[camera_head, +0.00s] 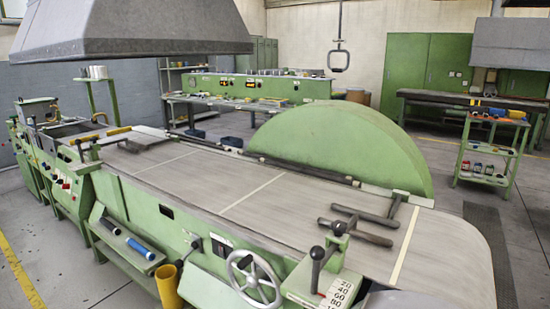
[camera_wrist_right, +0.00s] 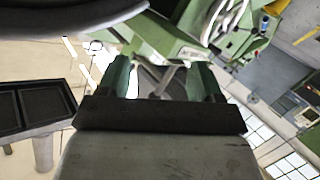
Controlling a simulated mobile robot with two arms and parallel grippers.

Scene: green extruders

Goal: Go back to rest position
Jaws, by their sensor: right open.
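My right gripper (camera_wrist_right: 160,72) shows in the right wrist view, its two greenish fingers spread apart above a dark bar. The jaws are open and I see nothing held between them; green machine parts show behind. Neither gripper is in the head view, and my left gripper is not seen at all. The head view shows a long green machine (camera_head: 141,215) with a flat grey top (camera_head: 240,190) and a half-round green cover (camera_head: 345,145).
A handwheel (camera_head: 255,281) and lever (camera_head: 318,262) stick out at the machine's near side. Blue-ended rollers (camera_head: 140,248) lie on a side shelf, beside a yellow tube (camera_head: 170,288). A green cart (camera_head: 490,150) stands right. A black tray (camera_wrist_right: 35,106) shows in the wrist view.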

